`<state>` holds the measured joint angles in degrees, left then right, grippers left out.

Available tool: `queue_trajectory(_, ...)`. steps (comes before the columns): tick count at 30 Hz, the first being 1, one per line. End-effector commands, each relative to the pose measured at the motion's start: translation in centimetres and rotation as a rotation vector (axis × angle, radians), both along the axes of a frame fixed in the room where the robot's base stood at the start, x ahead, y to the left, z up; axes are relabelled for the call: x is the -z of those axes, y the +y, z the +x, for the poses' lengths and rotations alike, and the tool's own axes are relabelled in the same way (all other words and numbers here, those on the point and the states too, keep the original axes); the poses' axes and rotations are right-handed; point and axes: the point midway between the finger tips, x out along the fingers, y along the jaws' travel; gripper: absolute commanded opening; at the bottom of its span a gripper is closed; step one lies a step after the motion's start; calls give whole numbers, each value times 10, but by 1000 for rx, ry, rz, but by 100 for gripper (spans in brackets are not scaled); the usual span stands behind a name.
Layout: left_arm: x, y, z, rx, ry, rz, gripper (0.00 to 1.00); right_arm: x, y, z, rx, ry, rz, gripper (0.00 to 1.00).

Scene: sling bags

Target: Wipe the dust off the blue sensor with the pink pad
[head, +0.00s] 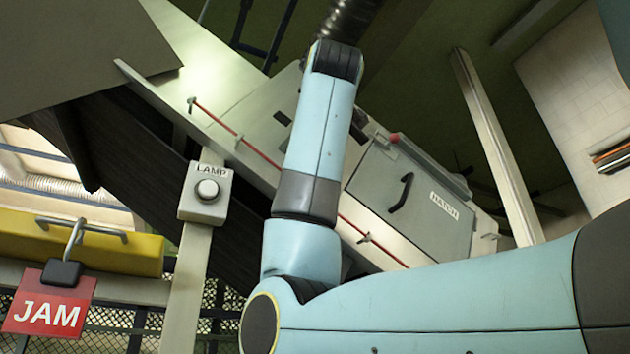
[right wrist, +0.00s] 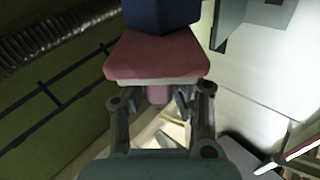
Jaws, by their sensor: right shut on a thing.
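In the right wrist view my right gripper (right wrist: 160,92) is shut on the pink pad (right wrist: 155,55), which has a pale lower edge and a pink stub between the fingers. The blue sensor (right wrist: 162,14), a dark blue block, is at the top of that view, just beyond the pad. Its lower end meets the pad's far edge in the picture; I cannot tell whether they touch. No dust can be made out on its visible part. In the head view my right arm hides the pad, the sensor and the right gripper. My left gripper is not in view.
In the head view a red cord (head: 238,136) runs along the slanted metal frame, past a grey hatch (head: 414,192). A lamp box (head: 206,192) on a post, a yellow cover (head: 90,243) and a red JAM sign (head: 48,301) are at left. A corrugated hose (head: 350,14) is at the top.

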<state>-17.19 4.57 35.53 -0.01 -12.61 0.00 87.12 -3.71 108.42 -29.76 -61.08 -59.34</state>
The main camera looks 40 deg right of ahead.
Motion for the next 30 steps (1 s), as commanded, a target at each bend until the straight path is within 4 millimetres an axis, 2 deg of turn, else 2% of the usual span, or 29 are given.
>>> queue_trajectory(4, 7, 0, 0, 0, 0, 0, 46, 5, -1, -4, 1, 1, 0, 0)
queue_trajectory(8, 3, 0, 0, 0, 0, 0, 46, 2, -2, -1, 1, 2, 0, 0)
queue_trajectory(16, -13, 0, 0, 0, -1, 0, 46, -10, -10, 16, 3, 3, 0, 0)
queue_trajectory(23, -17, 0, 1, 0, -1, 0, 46, -13, -13, 23, 3, 4, 0, 0)
queue_trajectory(30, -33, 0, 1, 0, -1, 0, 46, -25, -18, 39, 4, 3, 0, 0)
